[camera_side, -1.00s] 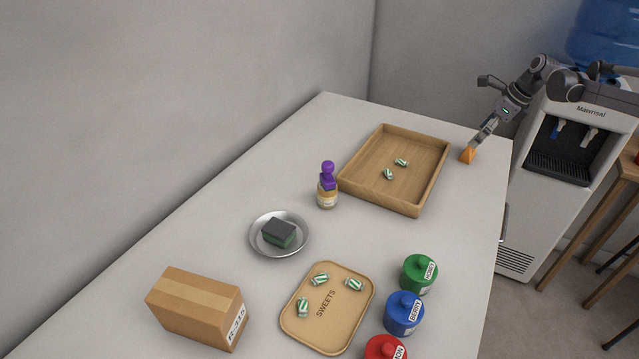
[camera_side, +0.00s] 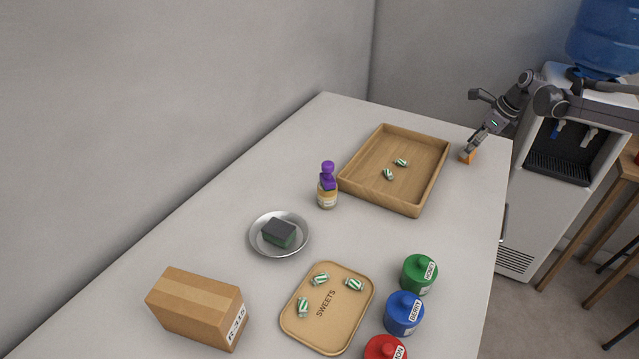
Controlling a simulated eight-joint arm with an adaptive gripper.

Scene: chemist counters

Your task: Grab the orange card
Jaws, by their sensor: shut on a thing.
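The orange card (camera_side: 468,157) is a small orange piece at the far right end of the counter, just right of the wooden tray. My gripper (camera_side: 469,151) reaches down to it from the upper right and is shut on it. The fingers cover the card's upper part, so only its lower part shows. The card is at or very near the counter top; I cannot tell whether it touches.
The wooden tray (camera_side: 441,178) with two striped sweets stands close left of my gripper. A purple-topped bottle (camera_side: 327,187), metal dish (camera_side: 259,243), sweets tray (camera_side: 318,338), cardboard box (camera_side: 190,308) and several coloured jars (camera_side: 403,314) stand nearer. A water dispenser (camera_side: 568,150) stands beyond the counter's right edge.

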